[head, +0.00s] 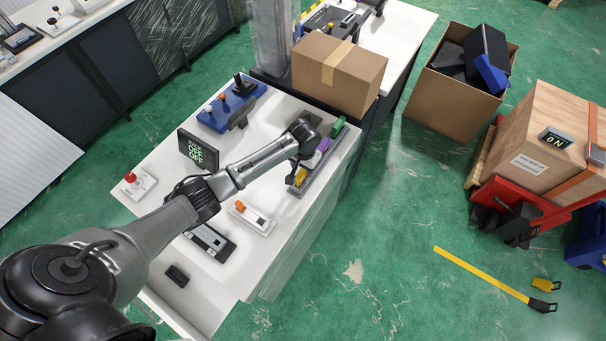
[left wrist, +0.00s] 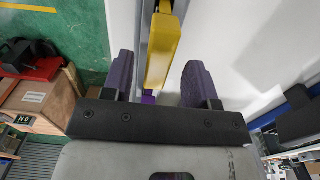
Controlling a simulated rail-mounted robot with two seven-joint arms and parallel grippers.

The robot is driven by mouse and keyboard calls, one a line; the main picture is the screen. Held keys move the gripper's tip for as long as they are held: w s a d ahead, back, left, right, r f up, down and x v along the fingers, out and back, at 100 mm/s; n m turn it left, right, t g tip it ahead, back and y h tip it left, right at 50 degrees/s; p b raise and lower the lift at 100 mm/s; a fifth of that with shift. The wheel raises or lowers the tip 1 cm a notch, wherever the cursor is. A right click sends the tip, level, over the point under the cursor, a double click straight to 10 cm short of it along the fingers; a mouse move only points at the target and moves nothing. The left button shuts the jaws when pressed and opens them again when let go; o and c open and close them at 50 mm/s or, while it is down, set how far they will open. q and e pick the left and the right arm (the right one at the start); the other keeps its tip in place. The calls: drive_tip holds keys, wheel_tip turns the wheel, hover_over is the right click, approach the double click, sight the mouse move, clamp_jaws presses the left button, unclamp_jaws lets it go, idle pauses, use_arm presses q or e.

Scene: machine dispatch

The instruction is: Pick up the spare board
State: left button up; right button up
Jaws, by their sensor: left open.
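A grey rack (head: 313,178) along the right edge of the white table holds a yellow block (head: 300,177), a purple one (head: 322,144) and a green one (head: 337,128). No label shows which is the spare board. My left gripper (head: 297,161) is over the rack's near part, by the yellow block. In the left wrist view my open left gripper (left wrist: 160,85) has its two dark purple fingers on either side of the yellow block (left wrist: 162,50), with gaps. A bit of purple (left wrist: 148,99) shows below it. My right gripper is not in view.
A cardboard box (head: 338,75) stands behind the rack.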

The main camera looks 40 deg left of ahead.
use_arm(q)
drive_tip(key=shift+d+f, duration=0.1)
drive_tip(key=shift+f, duration=1.9)
drive_tip(key=shift+c, duration=0.4)
clamp_jaws()
